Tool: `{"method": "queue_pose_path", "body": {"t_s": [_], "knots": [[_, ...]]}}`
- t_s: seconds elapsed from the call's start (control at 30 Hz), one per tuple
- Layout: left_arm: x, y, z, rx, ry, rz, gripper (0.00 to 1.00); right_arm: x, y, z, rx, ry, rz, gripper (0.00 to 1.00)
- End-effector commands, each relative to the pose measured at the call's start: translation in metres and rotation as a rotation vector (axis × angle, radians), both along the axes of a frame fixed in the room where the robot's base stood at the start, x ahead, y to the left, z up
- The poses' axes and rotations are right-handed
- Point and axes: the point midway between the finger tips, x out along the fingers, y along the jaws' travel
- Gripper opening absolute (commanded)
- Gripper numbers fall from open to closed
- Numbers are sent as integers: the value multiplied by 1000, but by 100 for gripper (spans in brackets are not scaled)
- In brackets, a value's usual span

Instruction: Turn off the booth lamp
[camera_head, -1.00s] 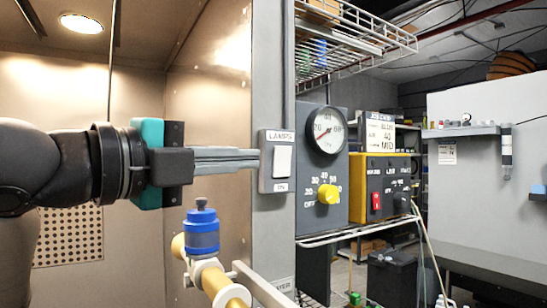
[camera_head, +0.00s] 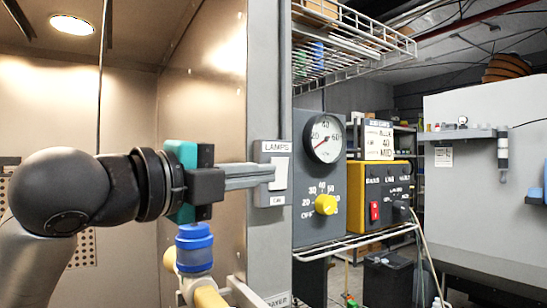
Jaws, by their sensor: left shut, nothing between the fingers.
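The lamp switch (camera_head: 281,174) is a white rocker on a grey plate labelled LAMPS, on the booth's grey post. My left gripper (camera_head: 271,172) is shut and empty. Its fingertips overlap the left part of the rocker in the picture; I cannot tell whether they touch it. The booth lamp (camera_head: 72,24) in the ceiling at upper left is lit, and the booth walls glow warm. My right gripper is not in view.
A blue-capped spray part (camera_head: 195,247) stands just below my left gripper. Right of the post are a gauge panel with a yellow knob (camera_head: 326,204) and a yellow control box with a red switch (camera_head: 374,211). A wire shelf (camera_head: 345,48) hangs above.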

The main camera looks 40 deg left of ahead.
Motion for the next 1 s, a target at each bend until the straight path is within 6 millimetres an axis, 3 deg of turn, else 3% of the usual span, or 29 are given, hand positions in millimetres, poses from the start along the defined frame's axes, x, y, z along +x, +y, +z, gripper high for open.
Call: {"method": "queue_pose_path", "body": {"t_s": [0.03,0.53,0.8,1.0], "knots": [[8,-2,4,-1,4,-3,0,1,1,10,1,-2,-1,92],[60,-10,5,-3,2,-3,0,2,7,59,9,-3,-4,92],[72,20,6,-1,0,0,0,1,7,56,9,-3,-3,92],[75,27,6,1,0,-2,0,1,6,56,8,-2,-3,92]]}}
